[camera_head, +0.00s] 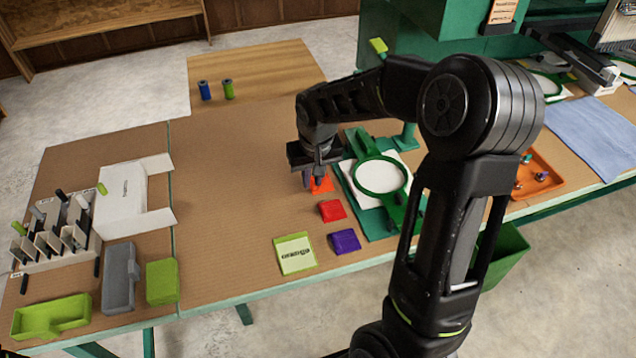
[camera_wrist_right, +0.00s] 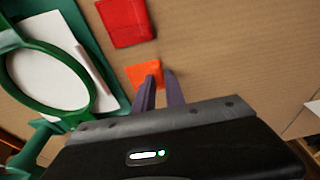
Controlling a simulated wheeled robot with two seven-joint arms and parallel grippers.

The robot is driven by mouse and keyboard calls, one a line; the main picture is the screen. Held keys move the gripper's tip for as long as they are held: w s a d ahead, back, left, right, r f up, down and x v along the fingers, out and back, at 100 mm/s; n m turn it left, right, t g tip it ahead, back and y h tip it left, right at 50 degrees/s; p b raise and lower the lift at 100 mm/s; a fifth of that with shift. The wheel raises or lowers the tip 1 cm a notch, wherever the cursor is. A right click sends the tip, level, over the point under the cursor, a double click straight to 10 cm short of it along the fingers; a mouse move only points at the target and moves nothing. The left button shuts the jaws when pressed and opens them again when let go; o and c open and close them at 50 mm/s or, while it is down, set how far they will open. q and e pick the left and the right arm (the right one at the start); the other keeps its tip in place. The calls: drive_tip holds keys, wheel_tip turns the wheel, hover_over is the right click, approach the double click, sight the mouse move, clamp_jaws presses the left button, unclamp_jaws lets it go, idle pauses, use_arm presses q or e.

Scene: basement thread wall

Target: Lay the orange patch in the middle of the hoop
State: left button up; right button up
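The orange patch (camera_head: 325,186) lies on the brown table just left of the green hoop board. It also shows in the right wrist view (camera_wrist_right: 142,76), partly covered by a fingertip. The green hoop (camera_head: 381,194) rings white cloth on the board, and its middle is bare. It shows at the left of the right wrist view (camera_wrist_right: 88,106). My right gripper (camera_wrist_right: 160,76) points down at the patch, with its dark fingers a little apart and the tips at the patch's edge. I cannot tell whether they touch it. My left gripper is not in view.
A red patch (camera_head: 331,210), a purple patch (camera_head: 345,241) and a light green labelled piece (camera_head: 295,253) lie nearby. An orange tray (camera_head: 545,168) stands right of the hoop. Bins and a rack (camera_head: 50,235) are at the left. The table's middle left is clear.

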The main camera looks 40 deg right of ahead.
sight(312, 184)
clamp_jaws()
drive_tip(key=shift+r, duration=0.15)
drive_tip(key=shift+r+p, duration=1.7)
drive_tip(key=shift+r, duration=0.7)
